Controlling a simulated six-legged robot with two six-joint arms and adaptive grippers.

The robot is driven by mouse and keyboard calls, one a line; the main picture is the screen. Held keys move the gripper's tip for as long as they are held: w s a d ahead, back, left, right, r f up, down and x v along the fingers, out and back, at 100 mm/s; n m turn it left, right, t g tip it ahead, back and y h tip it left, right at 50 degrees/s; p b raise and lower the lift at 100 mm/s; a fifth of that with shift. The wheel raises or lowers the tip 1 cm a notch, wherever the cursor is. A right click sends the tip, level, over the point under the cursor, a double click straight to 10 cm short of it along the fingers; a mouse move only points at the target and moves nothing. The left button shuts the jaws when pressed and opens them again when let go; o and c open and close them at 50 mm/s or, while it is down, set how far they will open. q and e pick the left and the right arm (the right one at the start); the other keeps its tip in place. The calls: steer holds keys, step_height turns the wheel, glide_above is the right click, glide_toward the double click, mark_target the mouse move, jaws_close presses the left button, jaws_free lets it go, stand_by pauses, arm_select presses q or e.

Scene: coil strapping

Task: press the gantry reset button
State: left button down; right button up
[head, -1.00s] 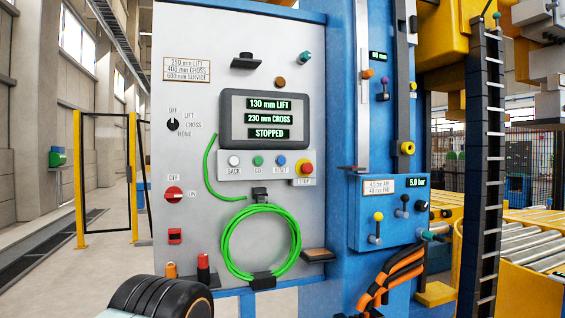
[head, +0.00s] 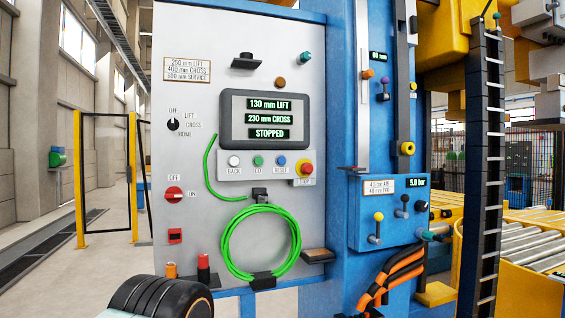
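The blue reset button (head: 281,160) sits on a grey control panel (head: 190,215), above a RESET label. It is in a row below the screen (head: 266,121), right of the green GO button (head: 257,161) and the white BACK button (head: 233,161). The screen reads 130 mm LIFT, 230 mm CROSS and STOPPED. Neither gripper shows, and nothing covers the reset button.
A coiled green cable (head: 228,247) hangs low on the panel, and a small ledge (head: 318,255) juts out beside it. A selector knob (head: 172,124) and red switch (head: 173,193) are at left. A blue valve box (head: 375,215) with levers is at right.

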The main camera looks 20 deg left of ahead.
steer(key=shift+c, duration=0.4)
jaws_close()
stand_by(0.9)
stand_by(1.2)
